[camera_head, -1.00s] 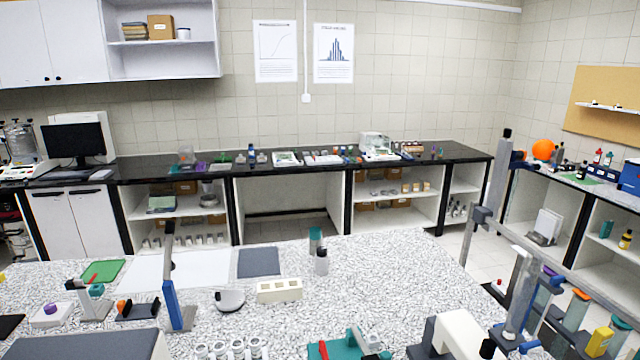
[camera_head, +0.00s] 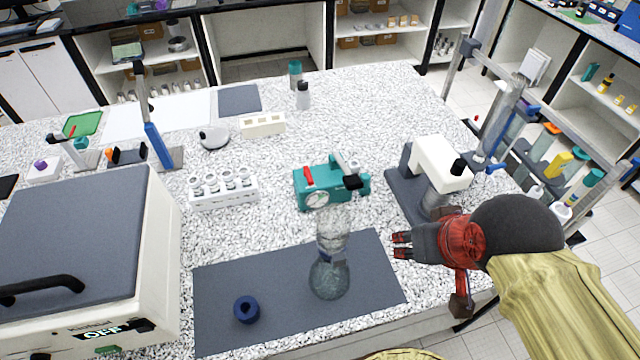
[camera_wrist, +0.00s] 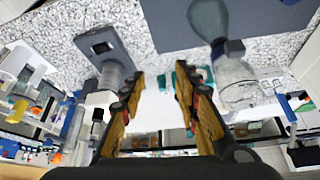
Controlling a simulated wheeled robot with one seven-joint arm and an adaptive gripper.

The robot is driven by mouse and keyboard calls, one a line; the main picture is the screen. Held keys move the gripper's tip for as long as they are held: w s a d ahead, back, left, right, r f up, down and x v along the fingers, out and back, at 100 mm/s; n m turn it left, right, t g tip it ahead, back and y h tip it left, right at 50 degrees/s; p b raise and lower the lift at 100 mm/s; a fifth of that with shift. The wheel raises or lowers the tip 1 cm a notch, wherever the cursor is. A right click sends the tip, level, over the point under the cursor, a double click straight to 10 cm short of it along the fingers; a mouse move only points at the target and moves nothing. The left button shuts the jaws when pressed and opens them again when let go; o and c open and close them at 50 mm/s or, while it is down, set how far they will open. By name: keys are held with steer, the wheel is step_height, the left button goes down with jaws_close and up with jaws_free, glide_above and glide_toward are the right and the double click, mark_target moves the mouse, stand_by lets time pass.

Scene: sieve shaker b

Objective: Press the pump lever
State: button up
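The teal pump (camera_head: 325,192) sits on the speckled bench, with a round dial on its front. A red lever (camera_head: 308,176) is on its left side and a black-ended part is at its right. My gripper (camera_head: 400,245) is to the right of and nearer than the pump, pointing left, apart from it. In the wrist view the two fingers (camera_wrist: 158,78) stand apart with nothing gripped. Teal parts of the pump (camera_wrist: 205,74) show beside the right finger, which partly hides them.
A clear flask with a funnel (camera_head: 330,275) stands on a grey mat (camera_head: 220,290) in front of the pump, beside a blue ring (camera_head: 246,310). A white and grey stand (camera_head: 435,165) is close behind my gripper. A white rack (camera_head: 224,190) is left of the pump.

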steer(key=shift+c, duration=0.4)
